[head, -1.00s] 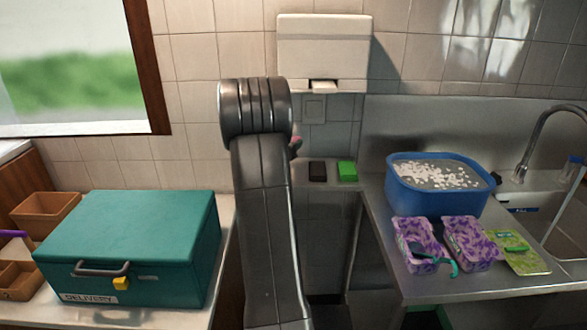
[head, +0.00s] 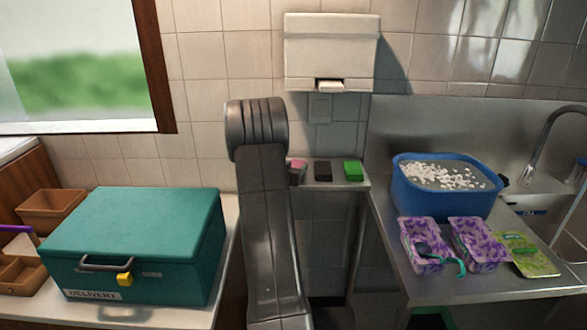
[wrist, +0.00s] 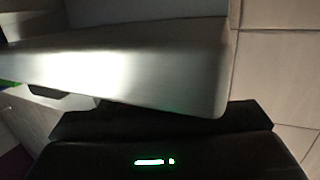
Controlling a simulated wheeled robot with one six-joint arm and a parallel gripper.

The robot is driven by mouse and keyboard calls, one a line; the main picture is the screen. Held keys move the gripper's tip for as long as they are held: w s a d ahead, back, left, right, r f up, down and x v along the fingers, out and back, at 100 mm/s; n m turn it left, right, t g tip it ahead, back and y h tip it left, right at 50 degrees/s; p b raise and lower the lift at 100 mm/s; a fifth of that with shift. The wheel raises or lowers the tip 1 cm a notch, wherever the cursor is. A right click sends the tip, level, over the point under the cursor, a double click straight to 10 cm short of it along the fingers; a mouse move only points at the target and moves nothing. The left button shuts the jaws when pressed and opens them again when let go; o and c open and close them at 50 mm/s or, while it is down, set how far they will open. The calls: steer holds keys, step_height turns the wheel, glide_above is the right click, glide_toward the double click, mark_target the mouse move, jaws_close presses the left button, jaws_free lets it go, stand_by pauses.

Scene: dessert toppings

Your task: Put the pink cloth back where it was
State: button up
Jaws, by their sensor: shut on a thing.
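The pink cloth (head: 297,166) shows as a small pink patch at the left end of the narrow steel shelf (head: 335,182), just right of my arm in the head view. My gripper (wrist: 165,122) is mostly hidden behind my arm in the head view; in the wrist view it is a dark shape along the bottom. It is shut on the pink cloth at shelf level. The cloth is not visible in the wrist view, and I cannot tell whether it touches the shelf.
A black block (head: 323,171) and a green block (head: 353,170) sit on the shelf right of the cloth. A white dispenser (head: 331,50) hangs above. A teal delivery box (head: 135,240) stands left, a blue tub (head: 440,205) and purple packs (head: 475,245) right.

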steer(key=shift+f, duration=0.2)
steer(key=o, duration=1.1)
steer(key=shift+c, duration=0.2)
steer(key=shift+r, duration=0.1)
steer(key=shift+r, duration=0.1)
steer(key=shift+s+a, duration=0.1)
steer(key=shift+s, duration=0.05)
steer(key=b+v, duration=0.1)
steer(key=v, duration=1)
steer(key=shift+s, duration=0.3)
steer(key=shift+a, duration=0.15)
